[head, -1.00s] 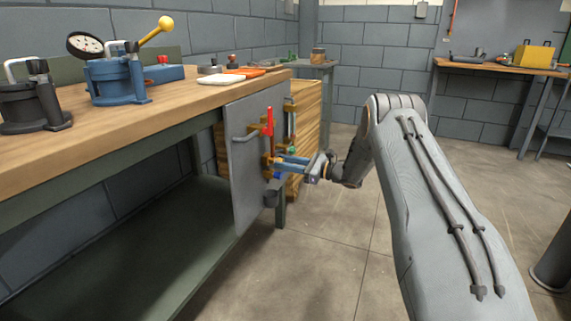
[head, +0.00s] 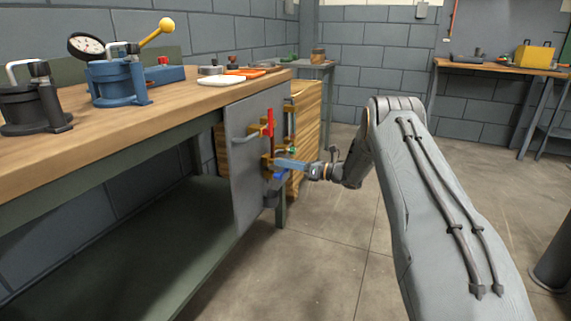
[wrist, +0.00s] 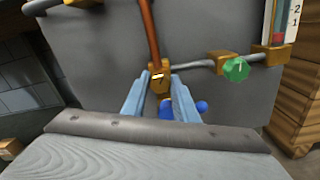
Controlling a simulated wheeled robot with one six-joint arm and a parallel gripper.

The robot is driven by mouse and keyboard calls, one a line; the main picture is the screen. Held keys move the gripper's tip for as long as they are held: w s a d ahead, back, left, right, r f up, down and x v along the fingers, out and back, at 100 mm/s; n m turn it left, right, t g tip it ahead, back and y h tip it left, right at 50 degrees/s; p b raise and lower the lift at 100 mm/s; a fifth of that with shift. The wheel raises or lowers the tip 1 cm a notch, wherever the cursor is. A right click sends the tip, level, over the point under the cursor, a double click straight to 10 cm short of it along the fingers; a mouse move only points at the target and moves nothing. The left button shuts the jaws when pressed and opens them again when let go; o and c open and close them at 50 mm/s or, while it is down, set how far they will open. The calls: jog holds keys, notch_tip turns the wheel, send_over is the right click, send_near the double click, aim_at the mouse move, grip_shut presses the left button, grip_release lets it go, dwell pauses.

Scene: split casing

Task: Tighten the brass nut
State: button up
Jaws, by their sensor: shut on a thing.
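The brass nut (wrist: 160,78) sits at the lower end of a copper pipe (wrist: 149,35) on a grey upright panel (wrist: 100,60). In the wrist view it lies between the tips of my two light blue fingers. My gripper (wrist: 158,88) is shut on it, and the fingers cover part of its sides. In the head view my gripper (head: 277,163) reaches the panel (head: 250,150) from the right, at the brass fittings. The nut's outline is too small to make out there.
A green knob (wrist: 236,69) and a grey pipe lie right of the nut. A blue part (wrist: 201,107) sits close behind my right finger. A red handle (head: 270,122) stands above my gripper, and the workbench (head: 180,100) is left. Floor (head: 330,250) below is clear.

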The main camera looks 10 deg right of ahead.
jog(key=m, duration=2.8)
jog(key=shift+d+f, duration=0.1)
jog(key=shift+f, duration=0.15)
jog(key=shift+m, duration=0.3)
jog(key=o, duration=1)
jog(key=shift+o, duration=0.3)
jog(key=shift+p, duration=0.3)
